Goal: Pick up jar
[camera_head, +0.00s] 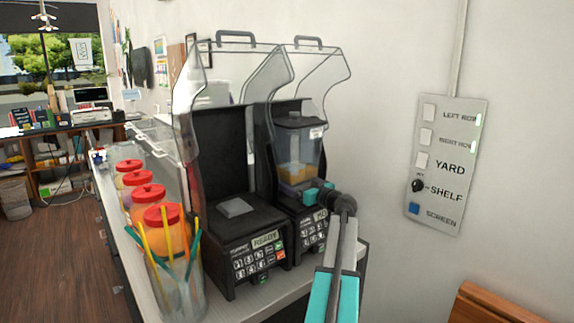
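A clear jar (297,152) with orange and purple contents stands in the right blender machine (303,222), under a raised clear hood. Several jars with red lids (165,214) stand in a row along the left side of the counter; the nearest holds orange contents (168,238). My arm comes up from the bottom right. My gripper (313,192), with teal parts, is in front of the right machine, close to the lower part of the clear jar. I cannot tell whether it touches the jar, or whether its fingers are open or shut.
The left blender machine (238,235) is empty and reads READY, its clear hood (222,75) raised. A clear container (176,290) of coloured straws stands at the counter's front. A labelled switch panel (447,165) is on the right wall. A wooden edge (497,303) shows at lower right.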

